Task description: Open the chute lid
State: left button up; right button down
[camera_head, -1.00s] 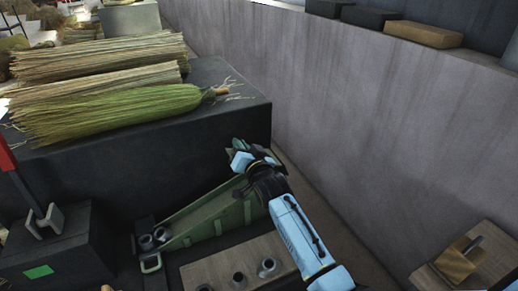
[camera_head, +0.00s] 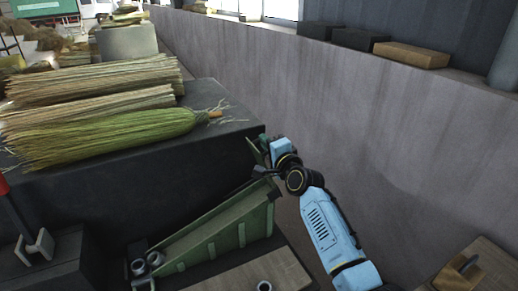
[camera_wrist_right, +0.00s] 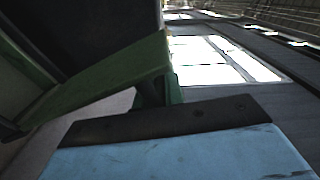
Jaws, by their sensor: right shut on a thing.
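The green chute (camera_head: 215,232) slopes up from lower left to upper right in the head view, beside the dark block. At its upper end a green lid (camera_head: 258,153) stands tilted up from the trough. My right gripper (camera_head: 264,160) is at this lid and shut on its edge; the fingertips are small and partly hidden by the wrist. In the right wrist view a green edged piece (camera_wrist_right: 100,88) crosses in front of the gripper's dark front, and the fingertips do not show clearly. My left gripper is not in view.
Broom bundles (camera_head: 110,138) lie on the dark block (camera_head: 140,170) at left. A grey wall (camera_head: 370,140) runs close along the right. A wooden board with a round socket (camera_head: 263,286) lies in front of the chute. A red-handled tool stands in a bracket (camera_head: 37,246).

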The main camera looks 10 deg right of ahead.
jog(key=shift+w+d+m, duration=0.25)
jog(key=shift+d+m, duration=0.55)
jog(key=shift+d, duration=0.3)
jog(key=c, duration=1.5)
grip_release()
jog(key=v, duration=1.3)
jog(key=shift+s, duration=0.25)
jog(key=shift+f, duration=0.1)
